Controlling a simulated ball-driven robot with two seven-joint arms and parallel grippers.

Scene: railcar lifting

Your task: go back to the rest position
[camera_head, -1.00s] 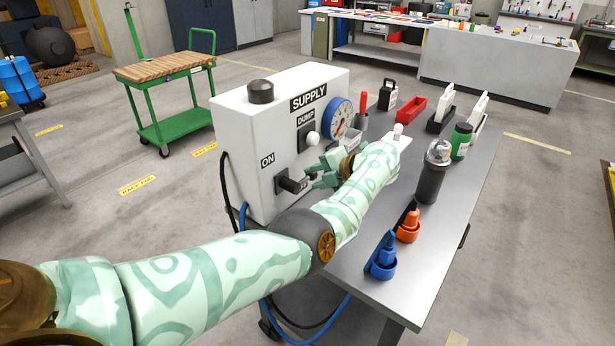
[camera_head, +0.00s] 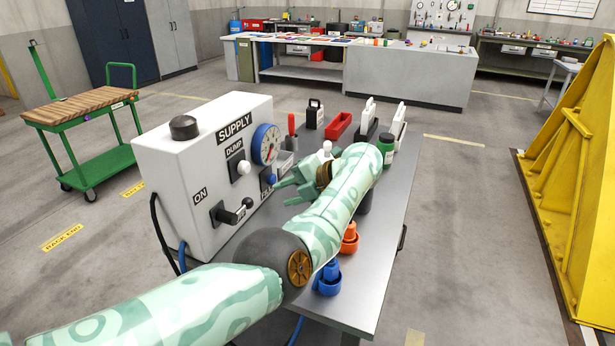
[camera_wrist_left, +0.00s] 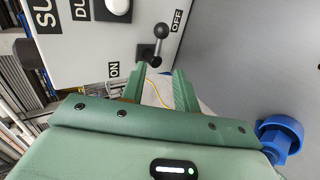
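My left gripper (camera_head: 284,192) is in front of the white supply box (camera_head: 168,182), above the grey table (camera_head: 372,262). In the left wrist view the two green fingers (camera_wrist_left: 160,82) stand apart with nothing between them. The box's ON/OFF lever (camera_head: 230,214) sticks out with a dark knob, apart from the fingertips; it also shows in the left wrist view (camera_wrist_left: 152,50). My left forearm hides part of the table and most of a dark cylinder. My right gripper is in neither view.
On the table stand blue (camera_head: 328,280) and orange (camera_head: 349,240) holders close to my forearm, a green canister (camera_head: 387,147) and a red bin (camera_head: 339,126). A green cart (camera_head: 95,150) is at left. A yellow frame (camera_head: 572,190) is at right, with open floor before it.

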